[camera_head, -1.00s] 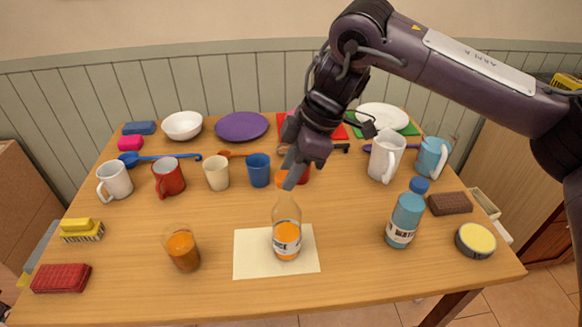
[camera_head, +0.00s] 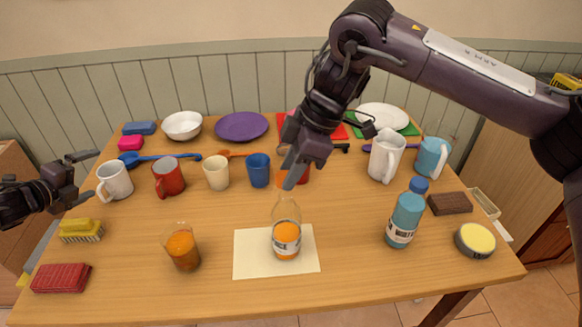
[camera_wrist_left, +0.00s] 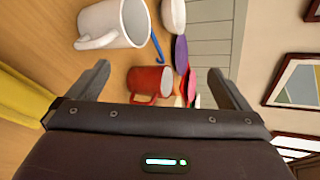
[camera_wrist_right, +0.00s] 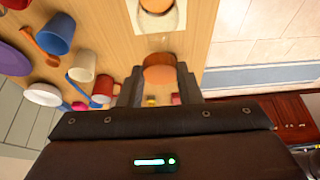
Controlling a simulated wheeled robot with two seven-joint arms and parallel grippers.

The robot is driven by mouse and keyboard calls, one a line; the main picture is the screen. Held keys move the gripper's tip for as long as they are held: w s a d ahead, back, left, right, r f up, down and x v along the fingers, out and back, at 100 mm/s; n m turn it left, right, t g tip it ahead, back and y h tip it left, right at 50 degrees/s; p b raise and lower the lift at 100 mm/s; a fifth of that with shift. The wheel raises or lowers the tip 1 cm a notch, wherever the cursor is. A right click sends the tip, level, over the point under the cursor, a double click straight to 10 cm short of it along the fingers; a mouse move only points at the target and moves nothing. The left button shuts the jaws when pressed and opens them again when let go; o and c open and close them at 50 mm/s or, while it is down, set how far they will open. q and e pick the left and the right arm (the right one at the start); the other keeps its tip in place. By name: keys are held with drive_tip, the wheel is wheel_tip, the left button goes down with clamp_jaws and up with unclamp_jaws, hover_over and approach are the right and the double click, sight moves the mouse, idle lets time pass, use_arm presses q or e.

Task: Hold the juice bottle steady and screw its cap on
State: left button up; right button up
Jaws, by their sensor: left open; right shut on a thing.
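The juice bottle (camera_head: 286,238), clear with orange juice low inside and a label, stands upright on a pale paper sheet (camera_head: 248,262) at the front middle of the table.
A glass of orange juice (camera_head: 183,250) stands left of the paper. A blue bottle (camera_head: 405,220) stands to the right. A yellow brush (camera_head: 81,230) and red box (camera_head: 61,278) lie front left.

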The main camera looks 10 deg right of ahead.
use_arm(q)
drive_tip(key=s+d+r+m+g+h, duration=0.1)
drive_tip(key=s+d+r+m+h, duration=0.15)
drive_tip(key=d+m, duration=0.55)
drive_tip(key=s+d+r+m+g+h, duration=0.25)
drive_tip(key=d+m+h, duration=0.2)
drive_tip(key=d, duration=0.65)
drive_tip(key=s+d+r+m+g+h, duration=0.15)
drive_tip(key=s+d+m, duration=0.25)
drive_tip(key=d+m, duration=0.4)
drive_tip(key=m+g+y, duration=0.1)
drive_tip(key=m+g, duration=0.3)
drive_tip(key=m, duration=0.1)
approach(282, 242)
drive_tip(key=w+f, duration=0.2)
drive_tip(key=f, duration=0.1)
drive_tip(key=shift+w+d+f, duration=0.15)
drive_tip(key=shift+w+f, duration=0.05)
drive_tip(key=shift+w, duration=0.2)
drive_tip(key=shift+d+f+y, duration=0.25)
drive_tip(key=shift+d+f, duration=0.15)
drive_tip(key=shift+d, duration=0.05)
drive_tip(key=x, duration=0.9)
drive_tip(key=c, duration=1.1)
drive_tip(key=shift+c, duration=0.2)
